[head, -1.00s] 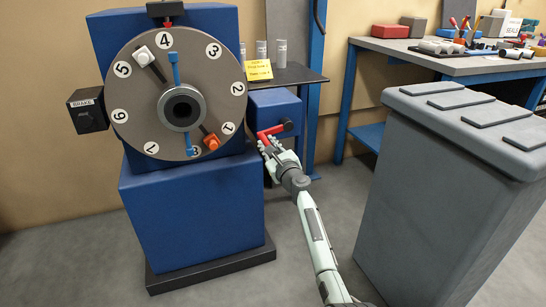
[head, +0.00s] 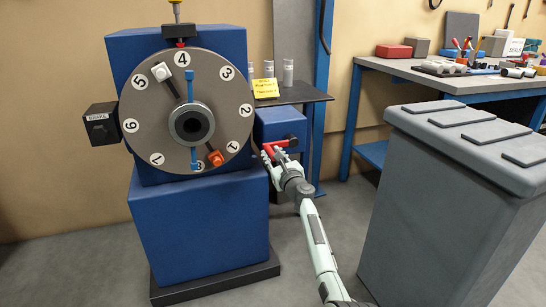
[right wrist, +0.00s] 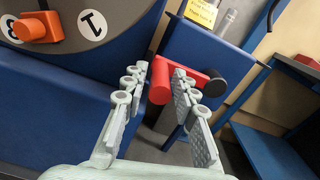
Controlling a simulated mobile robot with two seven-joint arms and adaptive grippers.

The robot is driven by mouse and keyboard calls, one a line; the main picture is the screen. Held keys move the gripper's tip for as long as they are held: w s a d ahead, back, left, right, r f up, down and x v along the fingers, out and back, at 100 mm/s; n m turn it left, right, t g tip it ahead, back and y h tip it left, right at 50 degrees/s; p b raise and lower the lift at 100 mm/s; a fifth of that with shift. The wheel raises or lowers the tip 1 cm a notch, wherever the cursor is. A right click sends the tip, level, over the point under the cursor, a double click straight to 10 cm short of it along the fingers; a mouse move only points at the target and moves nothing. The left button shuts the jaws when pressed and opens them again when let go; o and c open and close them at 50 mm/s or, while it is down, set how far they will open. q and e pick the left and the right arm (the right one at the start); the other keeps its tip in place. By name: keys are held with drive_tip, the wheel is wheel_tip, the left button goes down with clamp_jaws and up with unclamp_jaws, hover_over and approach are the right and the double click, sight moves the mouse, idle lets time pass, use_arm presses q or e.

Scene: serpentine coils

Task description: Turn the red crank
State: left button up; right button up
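The red crank (head: 278,146) is on the side of a small blue box (head: 280,122), right of the big numbered dial. In the right wrist view the crank's handle (right wrist: 160,80) points toward me, and its red arm runs right to a black hub (right wrist: 214,84). My right gripper (head: 270,157) is at the crank. In the right wrist view its two fingers (right wrist: 158,95) are apart, one on each side of the handle, with a gap visible at least on the left. Contact on the right side is unclear. My left gripper is not in view.
The grey numbered dial (head: 148,120) on a blue machine stands left of the crank. A shelf (head: 305,98) with a yellow note is behind. A large grey bin (head: 440,200) stands right of my arm. A workbench (head: 470,78) with tools is at back right. Open floor lies between.

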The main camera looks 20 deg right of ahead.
drive_tip(key=shift+o, duration=0.7)
drive_tip(key=shift+d+f, duration=0.1)
drive_tip(key=shift+s, duration=0.2)
drive_tip(key=s, duration=0.7)
drive_tip(key=shift+d, duration=0.25)
drive_tip(key=shift+s, duration=0.15)
